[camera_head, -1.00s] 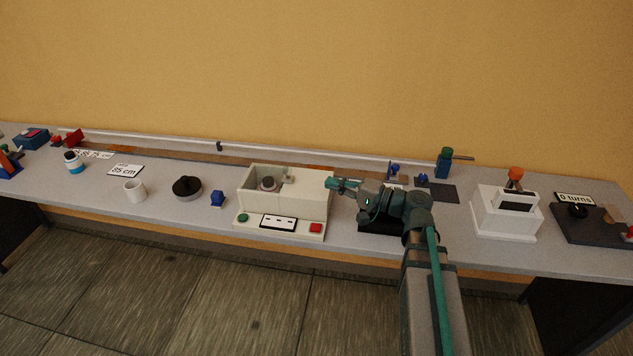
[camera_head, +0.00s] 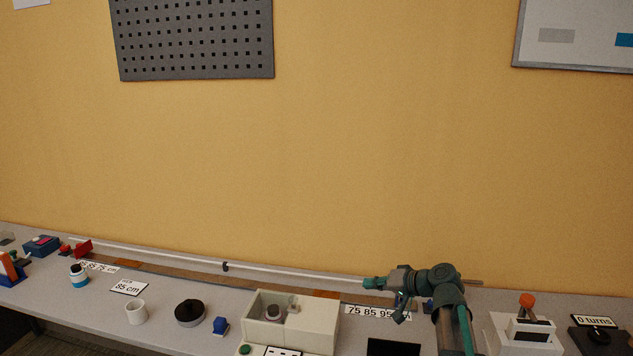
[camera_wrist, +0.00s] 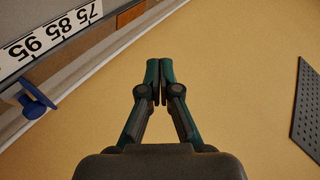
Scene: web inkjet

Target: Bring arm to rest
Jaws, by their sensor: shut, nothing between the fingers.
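My gripper (camera_head: 371,284) is at the end of my teal and grey arm, above the rear of the bench and right of the cream box. It points left in the head view. In the wrist view its two teal fingers (camera_wrist: 160,82) are together at the tips with nothing between them. Behind the fingers in that view is only the yellow wall.
The cream box (camera_head: 332,335) with a green button stands below and left of my gripper. A scale strip reading 75 85 95 (camera_head: 362,311) lies behind it. A white cup (camera_head: 136,313), black round part (camera_head: 189,314) and white device (camera_head: 500,337) stand along the bench. Space above is free.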

